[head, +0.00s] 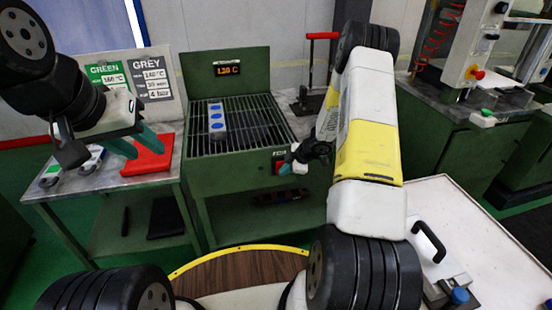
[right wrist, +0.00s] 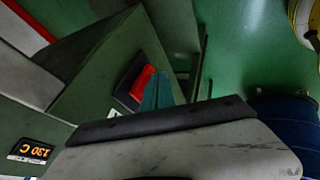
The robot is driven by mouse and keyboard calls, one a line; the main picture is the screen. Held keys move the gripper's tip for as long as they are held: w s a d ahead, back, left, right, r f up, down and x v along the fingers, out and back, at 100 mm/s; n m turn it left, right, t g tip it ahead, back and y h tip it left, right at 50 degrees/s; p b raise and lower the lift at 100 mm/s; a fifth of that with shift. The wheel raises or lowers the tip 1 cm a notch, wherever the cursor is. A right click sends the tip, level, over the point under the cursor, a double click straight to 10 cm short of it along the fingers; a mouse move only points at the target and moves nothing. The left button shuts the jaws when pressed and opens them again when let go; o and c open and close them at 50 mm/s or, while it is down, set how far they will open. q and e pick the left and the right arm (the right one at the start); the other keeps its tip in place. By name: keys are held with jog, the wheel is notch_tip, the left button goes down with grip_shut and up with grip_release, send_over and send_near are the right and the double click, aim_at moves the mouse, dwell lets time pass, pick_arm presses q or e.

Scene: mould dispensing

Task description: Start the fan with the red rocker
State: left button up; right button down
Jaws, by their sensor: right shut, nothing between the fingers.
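The red rocker (head: 277,166) sits in a dark housing at the front right corner of the green grated bench (head: 228,172). In the right wrist view the red rocker (right wrist: 143,83) shows in its black frame, partly hidden by my teal fingertips. My right gripper (head: 287,168) is shut and empty, its tips right at the rocker; I cannot tell whether they touch it. Its fingers also show in the right wrist view (right wrist: 158,92). My left gripper (head: 135,146) is open and empty, above the left table near a red tray. Which way the rocker is tipped is unclear.
A blue-dotted block (head: 217,121) lies on the grate, below an orange temperature display (head: 227,69). The left table (head: 120,183) holds a red tray (head: 150,156) and small grey parts. A white-topped table (head: 490,235) stands at the right.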

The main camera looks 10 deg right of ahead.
jog(key=shift+w+f, duration=0.1)
jog(key=shift+w, duration=0.2)
jog(key=shift+r, duration=0.85)
